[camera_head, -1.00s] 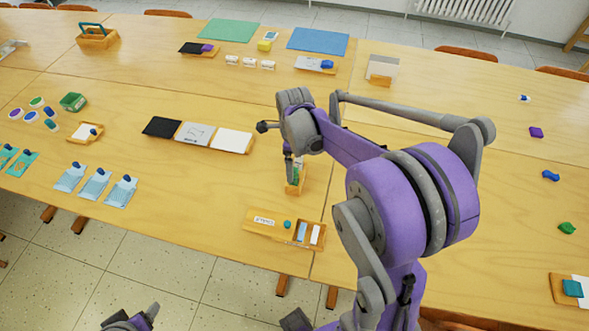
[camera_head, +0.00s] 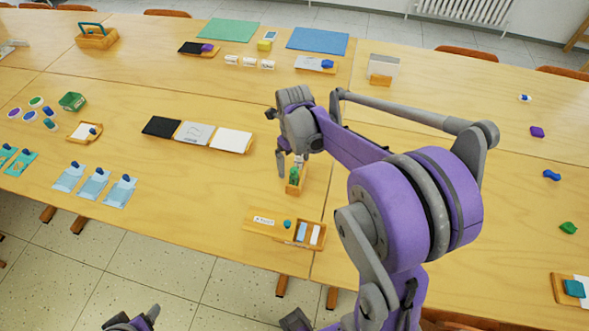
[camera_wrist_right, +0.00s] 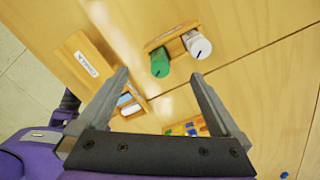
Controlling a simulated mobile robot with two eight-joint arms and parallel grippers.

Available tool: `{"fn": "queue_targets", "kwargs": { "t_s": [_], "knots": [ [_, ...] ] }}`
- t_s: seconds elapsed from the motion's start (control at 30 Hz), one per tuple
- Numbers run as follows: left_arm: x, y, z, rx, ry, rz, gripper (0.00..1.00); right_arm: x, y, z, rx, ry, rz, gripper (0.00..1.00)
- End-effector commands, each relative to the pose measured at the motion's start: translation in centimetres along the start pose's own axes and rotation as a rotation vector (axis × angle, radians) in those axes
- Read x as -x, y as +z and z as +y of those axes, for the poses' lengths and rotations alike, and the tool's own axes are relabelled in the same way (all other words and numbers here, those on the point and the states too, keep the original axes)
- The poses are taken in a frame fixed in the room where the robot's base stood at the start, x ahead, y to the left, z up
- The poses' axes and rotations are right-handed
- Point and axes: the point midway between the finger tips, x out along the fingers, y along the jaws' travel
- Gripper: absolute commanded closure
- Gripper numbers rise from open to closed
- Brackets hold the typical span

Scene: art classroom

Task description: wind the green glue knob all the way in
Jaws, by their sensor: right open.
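In the head view the green knob (camera_head: 294,174) shows at the holder (camera_head: 302,183), partly behind the gripper. My right gripper (camera_wrist_right: 160,76) is open and empty. In the wrist view the green knob appears between its fingertips; contact cannot be seen. My left gripper (camera_head: 134,321) shows only in part at the bottom edge, and its jaws cannot be made out.
A wooden tray (camera_head: 262,236) with a label, a green button and pale pieces lies nearer the table's front edge. Black, grey and white panels (camera_head: 197,134) lie to the left. The table (camera_head: 215,185) between is mostly bare.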

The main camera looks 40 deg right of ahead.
Motion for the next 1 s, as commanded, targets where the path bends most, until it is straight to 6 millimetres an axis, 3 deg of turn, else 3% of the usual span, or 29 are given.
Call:
{"fn": "queue_targets", "kwargs": {
  "t_s": [1.0],
  "knots": [
    [-0.9,0.8,0.0,0.0,0.0,-0.006,0.3,-1.4,0.0,0.0,0.002,0.0,0.0,0.0]
  ]
}}
